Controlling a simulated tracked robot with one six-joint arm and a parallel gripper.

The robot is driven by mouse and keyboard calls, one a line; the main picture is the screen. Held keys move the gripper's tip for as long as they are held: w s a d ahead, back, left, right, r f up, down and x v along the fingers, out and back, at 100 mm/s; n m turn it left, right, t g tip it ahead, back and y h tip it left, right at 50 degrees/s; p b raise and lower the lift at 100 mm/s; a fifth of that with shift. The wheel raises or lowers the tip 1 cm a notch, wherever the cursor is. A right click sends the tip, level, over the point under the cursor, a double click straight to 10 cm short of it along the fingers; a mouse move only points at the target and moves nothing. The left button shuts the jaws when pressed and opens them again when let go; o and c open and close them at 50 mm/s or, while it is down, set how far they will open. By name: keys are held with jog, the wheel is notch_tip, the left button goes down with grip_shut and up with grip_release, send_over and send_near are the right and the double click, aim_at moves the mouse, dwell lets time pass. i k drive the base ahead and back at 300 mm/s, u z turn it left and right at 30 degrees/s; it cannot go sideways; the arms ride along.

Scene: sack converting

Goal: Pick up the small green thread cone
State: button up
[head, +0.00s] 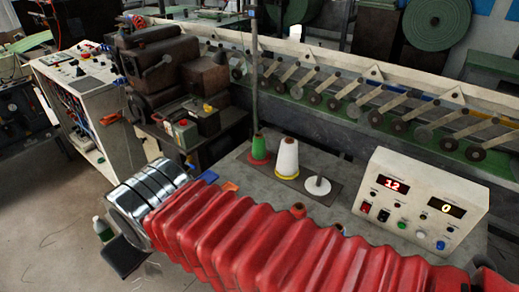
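The small green thread cone (258,147) stands upright on a red round base at the back left of the grey table. A larger white cone (288,158) stands to its right on a yellow base. My red-sleeved arm crosses the foreground and ends at a chrome section on the left. A dark flat part (126,258) below that end seems to belong to my gripper; its fingers cannot be made out. This end is left of and nearer than the green cone, well apart from it.
A white disc with a peg (318,186) is right of the cones. A long machine rail (370,100) runs behind. Small orange (231,186) and dark blue pieces lie at the table's near left edge.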

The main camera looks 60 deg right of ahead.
aim_at(258, 151)
jog(key=z, duration=0.05)
jog(key=i, duration=0.95)
jog(key=u, duration=0.1)
